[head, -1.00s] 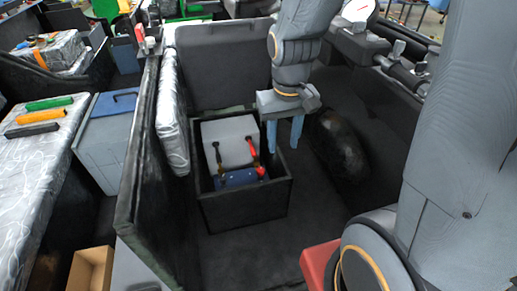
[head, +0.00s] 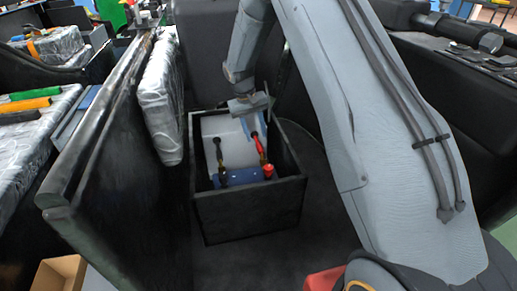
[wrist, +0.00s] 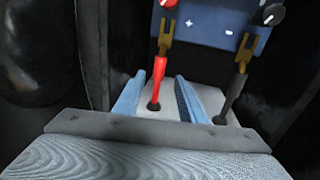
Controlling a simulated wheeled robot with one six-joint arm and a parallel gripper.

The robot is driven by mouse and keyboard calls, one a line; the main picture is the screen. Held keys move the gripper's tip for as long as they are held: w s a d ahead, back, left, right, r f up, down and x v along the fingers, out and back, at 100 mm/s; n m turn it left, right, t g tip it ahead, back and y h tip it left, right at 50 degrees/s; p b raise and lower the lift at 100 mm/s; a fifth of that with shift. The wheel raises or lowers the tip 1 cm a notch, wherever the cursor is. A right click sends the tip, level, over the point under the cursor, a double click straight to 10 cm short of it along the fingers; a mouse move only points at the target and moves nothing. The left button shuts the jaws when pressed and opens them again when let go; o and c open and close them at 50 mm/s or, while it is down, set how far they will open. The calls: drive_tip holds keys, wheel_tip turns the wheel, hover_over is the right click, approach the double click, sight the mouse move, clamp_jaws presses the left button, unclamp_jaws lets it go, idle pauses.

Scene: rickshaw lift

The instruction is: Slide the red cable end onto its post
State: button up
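The red cable end (head: 258,144) stands up from a pale block inside a black box. In the wrist view its red sleeve (wrist: 158,78) carries a brass fork (wrist: 166,36). The fork points toward the red post (head: 268,171) on the blue battery (head: 238,176) and looks a little short of it. The red post also shows at the top edge of the wrist view (wrist: 168,3), beside the plus mark. My gripper (wrist: 159,90) is open, with one blue finger on each side of the red sleeve and visible gaps between. In the head view my gripper (head: 262,122) is partly hidden.
The black cable end (wrist: 238,78) and black post (wrist: 272,13) are to the right in the wrist view, apart. The black box (head: 248,212) walls rise around the battery. A dark panel (head: 115,140) stands left of the box.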

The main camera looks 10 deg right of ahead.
sight(260, 148)
drive_tip(key=f, duration=0.3)
drive_tip(key=d+f, duration=0.1)
drive_tip(key=f, duration=0.2)
drive_tip(key=shift+d+f, duration=0.2)
drive_tip(key=shift+f, duration=0.05)
drive_tip(key=shift+c, duration=0.3)
